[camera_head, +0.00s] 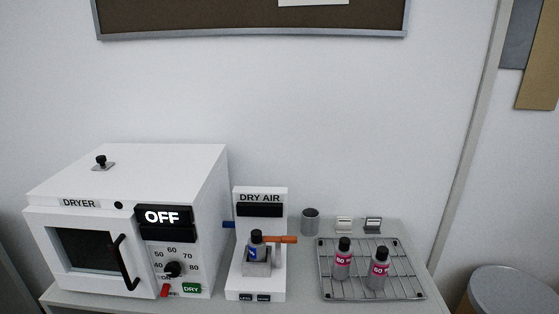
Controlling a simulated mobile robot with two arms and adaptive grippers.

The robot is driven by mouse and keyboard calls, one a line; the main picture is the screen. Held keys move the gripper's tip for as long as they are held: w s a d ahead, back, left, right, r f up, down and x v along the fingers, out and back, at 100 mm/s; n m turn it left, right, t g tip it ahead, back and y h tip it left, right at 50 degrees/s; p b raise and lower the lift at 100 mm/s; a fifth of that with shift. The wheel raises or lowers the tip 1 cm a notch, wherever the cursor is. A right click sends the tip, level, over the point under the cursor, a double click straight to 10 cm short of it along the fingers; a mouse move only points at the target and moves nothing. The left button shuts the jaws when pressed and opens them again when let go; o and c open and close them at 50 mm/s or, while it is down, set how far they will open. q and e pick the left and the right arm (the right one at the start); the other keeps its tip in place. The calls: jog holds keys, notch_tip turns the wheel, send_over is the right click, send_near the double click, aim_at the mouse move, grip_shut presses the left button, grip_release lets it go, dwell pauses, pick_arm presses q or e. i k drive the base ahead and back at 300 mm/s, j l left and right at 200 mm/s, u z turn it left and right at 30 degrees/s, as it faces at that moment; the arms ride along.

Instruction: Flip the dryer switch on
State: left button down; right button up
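The dryer (205,180) is a white box at the left of the bench, with a dark window and a black door handle (126,263); its door looks closed. Its display (163,217) reads OFF. Below it is a black knob (172,269) with a temperature scale. A small red switch (165,290) sits at the bottom of the panel, left of a green DRY label (192,288). The red switch appears tilted; its exact position is too small to tell. Neither of my grippers is in view.
Right of the dryer stands a DRY AIR unit (240,215) holding a dark bottle (256,245), with an orange lever (285,239). A wire rack (410,285) holds two bottles with pink labels. A grey cup (310,221) and two small clips stand behind. A round bin is at the right.

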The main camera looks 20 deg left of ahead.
aim_at(165, 292)
jog(key=u, duration=1.6)
